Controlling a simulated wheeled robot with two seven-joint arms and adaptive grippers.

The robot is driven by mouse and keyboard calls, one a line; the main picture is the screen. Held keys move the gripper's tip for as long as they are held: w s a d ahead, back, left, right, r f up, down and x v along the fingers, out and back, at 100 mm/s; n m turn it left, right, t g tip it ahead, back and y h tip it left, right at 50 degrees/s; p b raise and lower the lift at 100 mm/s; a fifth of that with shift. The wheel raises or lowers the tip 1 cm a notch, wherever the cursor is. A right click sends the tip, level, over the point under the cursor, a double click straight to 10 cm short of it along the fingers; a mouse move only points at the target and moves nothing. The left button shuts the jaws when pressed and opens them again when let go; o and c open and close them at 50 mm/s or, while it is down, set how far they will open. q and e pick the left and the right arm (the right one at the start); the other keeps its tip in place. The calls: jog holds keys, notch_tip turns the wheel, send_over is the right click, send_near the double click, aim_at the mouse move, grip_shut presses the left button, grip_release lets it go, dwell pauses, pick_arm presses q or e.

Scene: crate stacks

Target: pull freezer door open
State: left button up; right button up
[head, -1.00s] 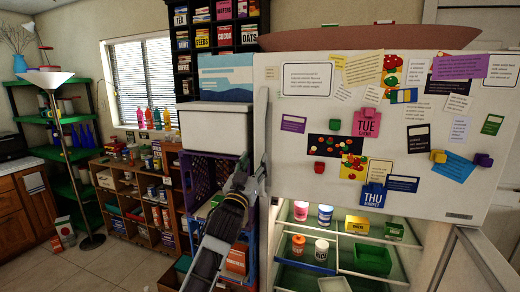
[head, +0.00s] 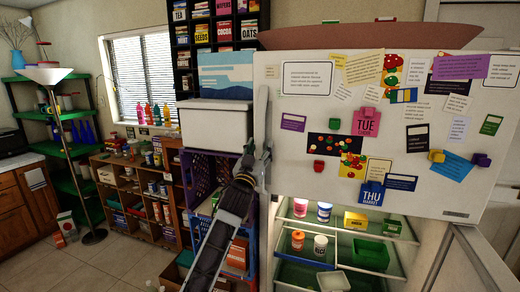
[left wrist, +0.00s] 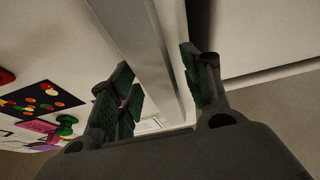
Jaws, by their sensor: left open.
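The freezer door (head: 350,205) is the wide white upper door in the head view, covered with notes and magnets, and it appears closed. Its long upright handle (head: 261,115) runs along the left edge. My left gripper (head: 257,160) is at the lower part of this handle. In the left wrist view the open fingers (left wrist: 158,85) stand on either side of the pale handle bar (left wrist: 155,60), with gaps visible. Contact with the bar cannot be made out. My right gripper is out of view.
Below, the lit fridge compartment (head: 345,238) is open, with jars and boxes on its shelves. Its white door (head: 470,265) stands swung out at the lower right. Stacked crates (head: 205,172) and a white box (head: 215,125) stand close left of the freezer.

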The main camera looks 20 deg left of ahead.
pick_arm(q)
grip_shut()
jog(key=shift+s, duration=0.1)
dwell(0.4)
